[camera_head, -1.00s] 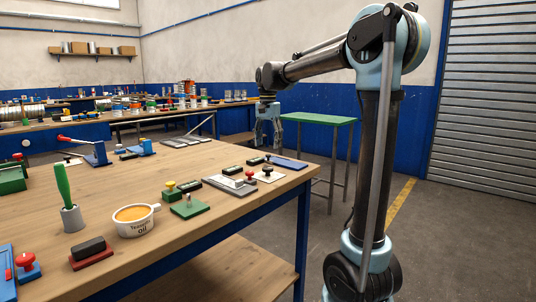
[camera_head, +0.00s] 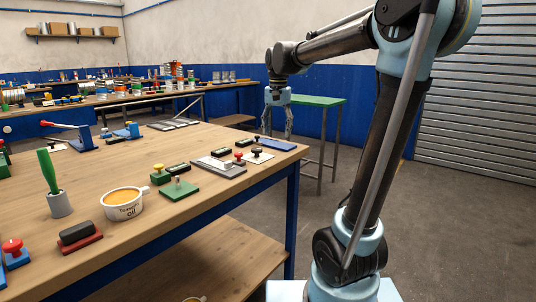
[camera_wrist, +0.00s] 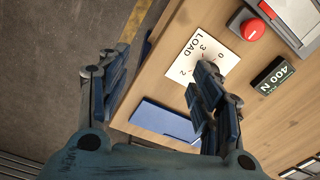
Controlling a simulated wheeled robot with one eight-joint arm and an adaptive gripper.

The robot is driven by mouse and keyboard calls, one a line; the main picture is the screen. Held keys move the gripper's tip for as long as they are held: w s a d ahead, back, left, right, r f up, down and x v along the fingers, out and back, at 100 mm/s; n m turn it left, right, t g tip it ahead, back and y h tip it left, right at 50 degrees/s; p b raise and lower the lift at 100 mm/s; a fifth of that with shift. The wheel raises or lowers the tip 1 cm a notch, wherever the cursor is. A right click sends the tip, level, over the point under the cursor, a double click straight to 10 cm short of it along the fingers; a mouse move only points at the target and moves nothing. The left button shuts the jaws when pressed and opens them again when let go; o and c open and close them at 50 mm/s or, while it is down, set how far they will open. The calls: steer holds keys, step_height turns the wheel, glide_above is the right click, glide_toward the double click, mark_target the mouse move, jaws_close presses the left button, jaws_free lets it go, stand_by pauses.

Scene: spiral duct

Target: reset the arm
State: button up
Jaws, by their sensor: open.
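My gripper (camera_head: 278,118) hangs down from the raised arm beyond the right end of the wooden workbench (camera_head: 130,165). In the wrist view my gripper (camera_wrist: 160,100) has its two blue fingers wide apart, with nothing between them. The right finger is over the bench top and partly covers a white LOAD dial plate (camera_wrist: 200,55). The left finger is over the grey floor. The bench edge runs between the fingers.
On the bench are a blue plate (camera_wrist: 160,122), a red button (camera_wrist: 252,29), a cup of oil (camera_head: 122,204), a green-handled tool (camera_head: 50,175) and a blue lever press (camera_head: 80,135). A green-topped table (camera_head: 315,100) stands behind my gripper. The floor at the right is clear.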

steer(key=s+d+f+n, duration=0.1)
steer(key=s+d+f, duration=0.4)
steer(key=s+f, duration=0.3)
steer(key=s+d+f+n+t, duration=0.1)
steer(key=s+d+f, duration=0.4)
steer(key=s+f, duration=0.3)
steer(key=s+d+f+n, duration=0.2)
steer(key=s+d+f, duration=0.4)
steer(key=s+f, duration=0.2)
steer(key=shift+s+t, duration=0.4)
steer(key=shift+s, duration=0.45)
